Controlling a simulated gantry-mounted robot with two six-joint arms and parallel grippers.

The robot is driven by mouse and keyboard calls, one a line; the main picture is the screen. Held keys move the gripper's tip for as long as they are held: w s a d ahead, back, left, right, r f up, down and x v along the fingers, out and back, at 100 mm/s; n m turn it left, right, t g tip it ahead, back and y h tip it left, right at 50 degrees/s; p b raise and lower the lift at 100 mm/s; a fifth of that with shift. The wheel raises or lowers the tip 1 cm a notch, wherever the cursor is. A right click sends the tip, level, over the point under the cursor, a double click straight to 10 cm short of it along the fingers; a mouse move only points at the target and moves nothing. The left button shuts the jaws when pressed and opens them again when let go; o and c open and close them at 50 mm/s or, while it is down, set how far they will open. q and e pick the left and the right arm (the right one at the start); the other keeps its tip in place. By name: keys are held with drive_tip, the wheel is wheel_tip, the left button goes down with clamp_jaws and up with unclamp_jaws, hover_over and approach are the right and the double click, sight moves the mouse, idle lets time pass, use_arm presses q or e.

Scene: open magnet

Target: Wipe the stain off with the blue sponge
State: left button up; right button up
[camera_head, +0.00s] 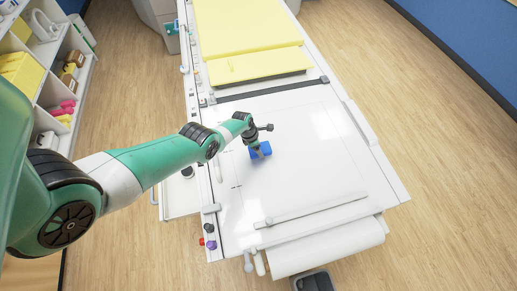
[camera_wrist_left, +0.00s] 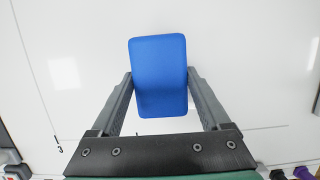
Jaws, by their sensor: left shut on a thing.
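The blue sponge (camera_head: 264,151) is over the white table top (camera_head: 300,185), in the head view near the middle of the picture. In the left wrist view the sponge (camera_wrist_left: 158,75) is a rounded block held between the two fingers. My left gripper (camera_head: 257,150) is shut on it, one finger on each side; it also shows in the left wrist view (camera_wrist_left: 160,88). I cannot tell whether the sponge touches the surface. No clear stain shows; small dark marks (camera_head: 236,187) lie on the white surface left of the sponge. My right gripper is not in view.
Yellow pads (camera_head: 245,28) cover the far part of the table. A white bar (camera_head: 310,208) lies across the near end. Small dark, red and purple knobs (camera_head: 210,244) are at the near left corner. Shelves (camera_head: 50,75) stand at the left. The white surface right of the sponge is clear.

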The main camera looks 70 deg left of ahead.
use_arm(q)
drive_tip(key=shift+r+p, duration=1.85)
drive_tip(key=shift+r, duration=0.4)
